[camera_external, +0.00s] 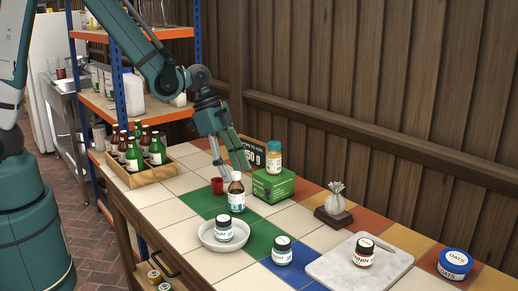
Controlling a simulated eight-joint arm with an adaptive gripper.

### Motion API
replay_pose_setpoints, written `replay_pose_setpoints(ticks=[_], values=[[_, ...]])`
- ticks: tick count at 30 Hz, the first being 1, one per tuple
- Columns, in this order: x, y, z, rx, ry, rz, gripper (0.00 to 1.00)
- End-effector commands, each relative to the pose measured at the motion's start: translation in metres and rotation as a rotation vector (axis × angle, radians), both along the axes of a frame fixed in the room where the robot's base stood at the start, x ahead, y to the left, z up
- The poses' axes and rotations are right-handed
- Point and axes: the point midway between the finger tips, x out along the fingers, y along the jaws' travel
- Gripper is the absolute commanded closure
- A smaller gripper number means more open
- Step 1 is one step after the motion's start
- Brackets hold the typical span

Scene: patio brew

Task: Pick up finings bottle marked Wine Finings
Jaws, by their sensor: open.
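No label reading Wine Finings can be made out. A brown bottle with a white cap and a pale label (236,198) stands upright on the tiled table; its print is too small to read. Another small bottle with a teal cap and amber body (274,160) stands on a green box (273,185); its label is also unreadable. My gripper (236,175) points down with its fingers apart, empty, just above and behind the brown bottle in the picture. Whether it touches the bottle cannot be told.
Dark-capped jars stand in a white dish (204,236), on the tiles (282,251) and on a marble board (330,268). A red cup (217,186) is near my gripper.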

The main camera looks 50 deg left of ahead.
Motion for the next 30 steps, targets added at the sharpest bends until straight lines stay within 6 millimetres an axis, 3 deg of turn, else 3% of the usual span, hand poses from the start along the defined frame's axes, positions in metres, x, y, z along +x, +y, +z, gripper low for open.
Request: replay_pose_setpoints(ticks=[8, 21, 30], values=[[0.0, 0.0, -0.001, 0.0, 0.0, 0.001, 0.5], [0.004, -0.008, -0.023, 0.0, 0.001, 0.002, 0.5], [0.004, -0.009, -0.024, 0.0, 0.001, 0.002, 0.5]])
